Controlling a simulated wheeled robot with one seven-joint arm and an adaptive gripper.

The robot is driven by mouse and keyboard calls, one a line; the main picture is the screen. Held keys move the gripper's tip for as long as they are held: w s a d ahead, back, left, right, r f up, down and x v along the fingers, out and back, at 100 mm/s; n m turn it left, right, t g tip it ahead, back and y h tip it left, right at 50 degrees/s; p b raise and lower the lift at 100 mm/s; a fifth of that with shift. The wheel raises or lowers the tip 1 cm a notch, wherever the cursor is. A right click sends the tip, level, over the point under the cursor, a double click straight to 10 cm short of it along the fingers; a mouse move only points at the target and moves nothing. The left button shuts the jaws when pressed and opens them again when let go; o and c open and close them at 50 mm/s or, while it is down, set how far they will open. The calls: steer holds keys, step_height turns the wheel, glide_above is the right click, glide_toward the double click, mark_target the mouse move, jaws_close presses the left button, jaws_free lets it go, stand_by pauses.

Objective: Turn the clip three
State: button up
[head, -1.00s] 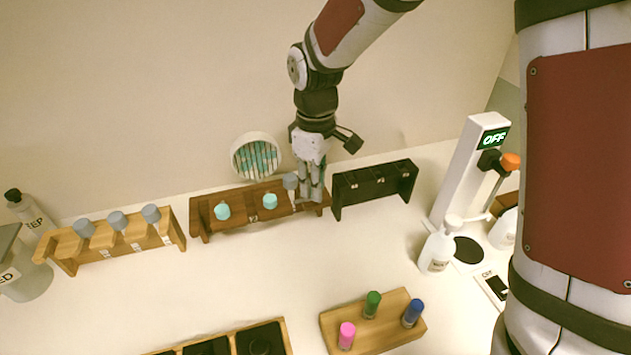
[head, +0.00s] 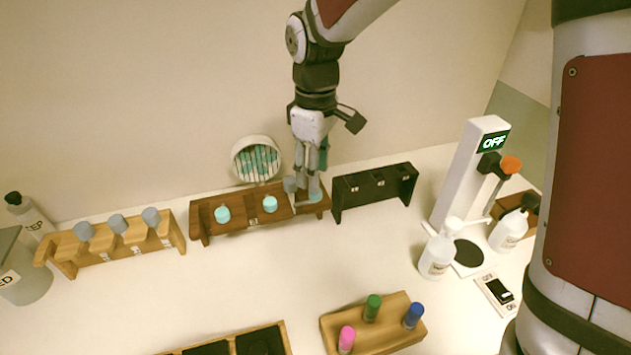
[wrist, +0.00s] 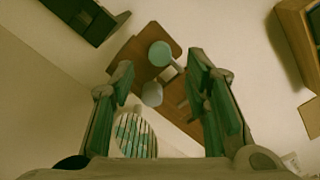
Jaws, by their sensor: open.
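The dark brown rack (head: 243,222) stands by the back wall with two teal round pieces (head: 222,215) (head: 270,204) toward its left and middle. At its right end are a grey round piece (head: 290,184) and a third teal piece (head: 315,196). The wrist view shows this teal piece (wrist: 160,54) and the grey piece (wrist: 152,94) apart, with a pale label between them. My gripper (head: 312,178) is just above the rack's right end, pointing down. In the wrist view my gripper (wrist: 160,68) is open, its fingers apart on either side of these pieces. I cannot tell which piece is the clip.
A black rack (head: 375,190) stands close on the right. A round holder of teal-and-white sticks (head: 256,160) is behind. A light wood rack (head: 108,250) with grey pieces is left. A dispenser stand reading OFF (head: 470,175) is right.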

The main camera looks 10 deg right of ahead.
step_height(320, 180, up, 8)
steer(key=shift+f, duration=0.25)
steer(key=s+d+r+m+t, duration=0.2)
steer(key=s+d+m, duration=0.3)
steer(key=s, duration=0.6)
steer(key=s+d+r+m+t, duration=0.2)
steer(key=s+d+m, duration=0.4)
steer(key=s, duration=0.5)
steer(key=d+t, duration=0.1)
steer(key=d, duration=0.1)
steer(key=shift+d+r, duration=0.3)
steer(key=shift+d, duration=0.1)
